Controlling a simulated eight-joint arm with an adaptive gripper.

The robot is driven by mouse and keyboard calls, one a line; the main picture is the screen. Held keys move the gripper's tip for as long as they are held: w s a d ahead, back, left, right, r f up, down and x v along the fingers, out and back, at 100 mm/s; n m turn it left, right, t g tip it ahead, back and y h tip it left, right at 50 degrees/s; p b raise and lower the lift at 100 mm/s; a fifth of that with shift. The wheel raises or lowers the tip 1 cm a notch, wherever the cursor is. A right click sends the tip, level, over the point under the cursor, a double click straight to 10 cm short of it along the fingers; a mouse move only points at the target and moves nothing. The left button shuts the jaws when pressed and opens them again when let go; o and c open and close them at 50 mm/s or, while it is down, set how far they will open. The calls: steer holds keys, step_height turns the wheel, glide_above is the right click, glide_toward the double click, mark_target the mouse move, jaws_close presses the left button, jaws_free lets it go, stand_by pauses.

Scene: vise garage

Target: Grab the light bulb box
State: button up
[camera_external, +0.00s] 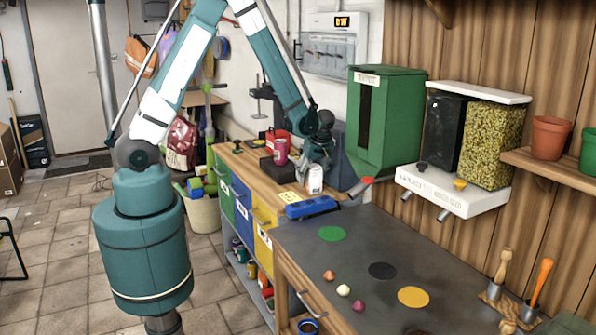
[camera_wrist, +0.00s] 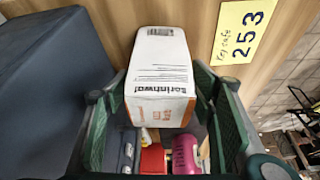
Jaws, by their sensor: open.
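A white box with orange edges and printed text, which looks like the light bulb box (camera_wrist: 160,62), stands between my fingers in the wrist view. It also shows as a small white box (camera_external: 314,180) on the wooden bench top in the external view. My gripper (camera_wrist: 158,88) is open, with one green-padded finger on each side of the box. In the external view my gripper (camera_external: 318,158) is at the box's upper part. A gap shows at the left finger; I cannot tell whether the right finger touches the box.
A pink cup (camera_external: 281,151) and a red item (camera_wrist: 152,158) are close by. A yellow note (camera_wrist: 246,32) lies beside the box. A blue tool (camera_external: 311,207) lies in front, and a green dispenser (camera_external: 385,120) stands to the right. The dark block (camera_wrist: 55,75) is close on the left.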

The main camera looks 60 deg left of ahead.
steer(key=shift+a+f, duration=0.15)
steer(key=shift+f, duration=0.25)
stand_by(0.3)
steer(key=c, duration=1)
